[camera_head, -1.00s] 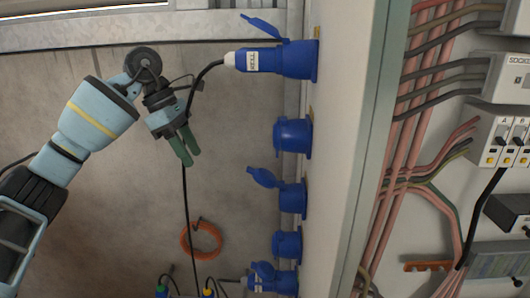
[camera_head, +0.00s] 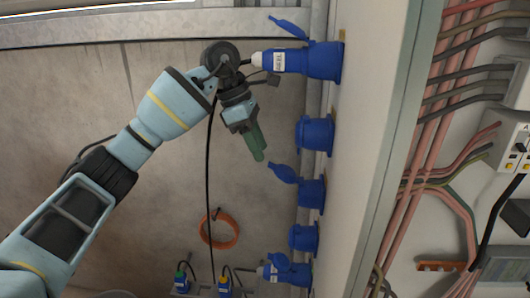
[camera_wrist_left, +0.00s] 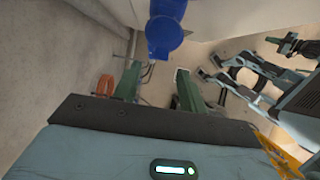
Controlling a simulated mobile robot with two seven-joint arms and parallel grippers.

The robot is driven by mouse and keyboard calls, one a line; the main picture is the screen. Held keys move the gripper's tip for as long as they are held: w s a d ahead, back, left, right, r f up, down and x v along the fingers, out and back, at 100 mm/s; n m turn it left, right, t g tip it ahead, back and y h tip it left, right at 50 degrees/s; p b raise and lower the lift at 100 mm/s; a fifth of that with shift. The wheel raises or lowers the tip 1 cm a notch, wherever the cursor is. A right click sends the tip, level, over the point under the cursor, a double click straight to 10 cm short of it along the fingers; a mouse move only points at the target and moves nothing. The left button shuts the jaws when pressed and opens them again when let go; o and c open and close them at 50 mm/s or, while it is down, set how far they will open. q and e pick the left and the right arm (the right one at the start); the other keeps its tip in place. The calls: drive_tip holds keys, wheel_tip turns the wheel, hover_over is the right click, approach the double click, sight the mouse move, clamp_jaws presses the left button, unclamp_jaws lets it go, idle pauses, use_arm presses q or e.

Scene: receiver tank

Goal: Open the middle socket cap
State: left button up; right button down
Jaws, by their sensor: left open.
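Several blue sockets stick out from the cabinet side in the head view. The middle socket (camera_head: 312,191) is third from the top. Its blue cap (camera_head: 283,173) stands out to the left at a tilt. My left gripper (camera_head: 258,157) is open and empty, with green fingers pointing down, left of and slightly above this cap and apart from it. In the left wrist view its two fingers (camera_wrist_left: 158,90) are apart, with a blue socket part (camera_wrist_left: 165,30) beyond them; which socket it is I cannot tell. A dark shape with a green tip (camera_wrist_left: 285,43) at right looks like my right gripper.
A plugged top socket (camera_head: 300,62) lies beside my left wrist. Closed sockets are above (camera_head: 315,133) and below (camera_head: 303,238) the middle one. A black cable (camera_head: 209,180) hangs behind the arm. An orange coil (camera_head: 219,229) lies lower left. The cabinet wall (camera_head: 375,150) bounds the right.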

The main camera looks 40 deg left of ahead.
sight(270, 163)
use_arm(q)
drive_tip(key=shift+d+x, duration=0.25)
drive_tip(key=shift+x, duration=1.5)
drive_tip(key=shift+w+r, duration=0.2)
clamp_jaws()
